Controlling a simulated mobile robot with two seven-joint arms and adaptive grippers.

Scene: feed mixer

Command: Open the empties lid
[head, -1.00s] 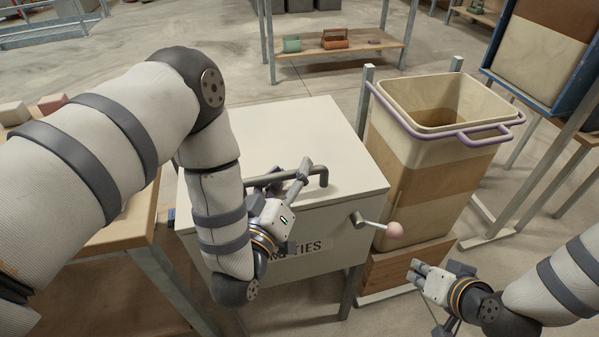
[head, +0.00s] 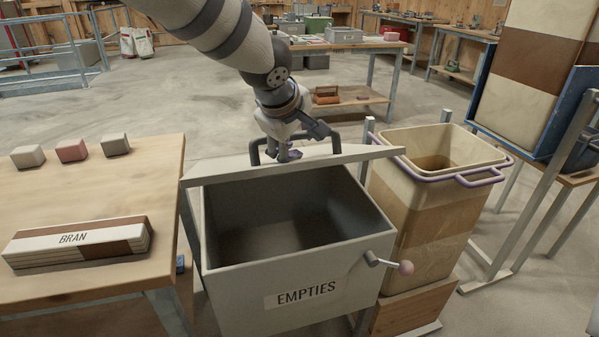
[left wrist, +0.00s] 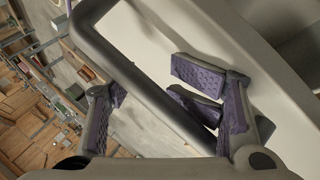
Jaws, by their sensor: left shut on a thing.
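The grey empties bin (head: 300,287), labelled EMPTIES, stands in the middle of the head view. Its lid (head: 345,156) is raised at the back and seen nearly edge-on, and the dark inside of the bin shows. My left gripper (head: 285,152) is at the dark bar handle (head: 337,141) of the lid, shut on it. In the left wrist view the handle (left wrist: 140,85) runs between the purple-padded fingers, with the pale lid (left wrist: 215,50) behind it. My right gripper is out of the head view.
A small crank with a pink knob (head: 406,267) sticks out from the bin's front right. A tall tub (head: 430,225) with a purple rail stands close on the right. A wooden table (head: 60,285) with a BRAN packet (head: 75,243) and small blocks is on the left.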

